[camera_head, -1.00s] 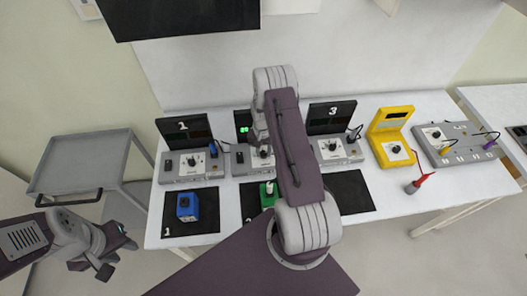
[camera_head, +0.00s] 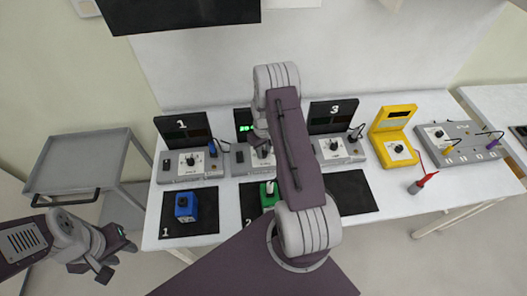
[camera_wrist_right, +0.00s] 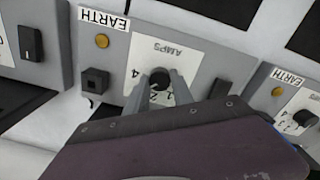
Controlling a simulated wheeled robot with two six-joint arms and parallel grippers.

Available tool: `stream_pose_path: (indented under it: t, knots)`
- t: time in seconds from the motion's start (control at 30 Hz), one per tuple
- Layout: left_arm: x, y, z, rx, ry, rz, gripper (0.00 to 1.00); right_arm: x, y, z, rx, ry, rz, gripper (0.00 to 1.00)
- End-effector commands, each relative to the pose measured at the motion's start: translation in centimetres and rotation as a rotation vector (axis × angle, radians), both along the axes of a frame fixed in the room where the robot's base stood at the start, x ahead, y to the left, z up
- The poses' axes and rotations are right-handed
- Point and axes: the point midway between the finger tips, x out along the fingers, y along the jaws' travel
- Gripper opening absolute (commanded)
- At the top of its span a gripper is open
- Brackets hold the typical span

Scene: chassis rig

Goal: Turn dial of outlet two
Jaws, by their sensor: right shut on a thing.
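Outlet two is the middle grey unit (camera_head: 240,170) with a dark upright panel (camera_head: 243,122) showing green digits. My right arm hides much of it in the head view. Its black dial (camera_wrist_right: 160,79) sits on a white AMPS plate in the right wrist view. My right gripper (camera_wrist_right: 160,90) is shut on this dial, one finger on each side; its fingertips are hardly visible in the head view. My left gripper (camera_head: 112,257) hangs at lower left, away from the table, and looks open and empty.
Outlet one (camera_head: 188,168) stands left and outlet three (camera_head: 338,151) right. A blue block (camera_head: 186,206) and a green block (camera_head: 268,192) rest on black mats. A yellow meter (camera_head: 394,139), red probe (camera_head: 424,180) and grey box (camera_head: 455,148) are further right. A grey cart (camera_head: 80,162) stands left.

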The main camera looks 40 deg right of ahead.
Motion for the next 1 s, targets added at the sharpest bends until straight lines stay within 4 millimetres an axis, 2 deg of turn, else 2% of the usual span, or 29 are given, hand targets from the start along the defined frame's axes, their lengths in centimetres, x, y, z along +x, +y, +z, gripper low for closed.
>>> stream_pose_path:
  t: [0.3,0.7,0.73,0.8,1.0]
  knots:
    - [0.01,0.00,-0.15,0.000,0.000,0.000,0.36,-0.02,-0.07,0.09,0.000,0.001,0.073,0.00]
    - [0.01,0.00,-0.15,0.000,0.000,0.000,0.36,0.00,-0.09,0.12,-0.001,0.000,0.078,0.00]
    - [0.01,0.00,-0.15,0.000,0.000,0.000,0.36,0.00,-0.09,0.12,-0.001,0.000,0.078,0.34]
    - [0.01,0.00,-0.15,0.000,0.000,0.000,0.36,0.01,-0.08,0.12,-0.001,0.000,0.078,0.50]
    - [0.00,0.00,-0.17,0.000,0.000,0.000,0.36,0.00,-0.05,0.06,-0.001,0.000,0.077,0.50]
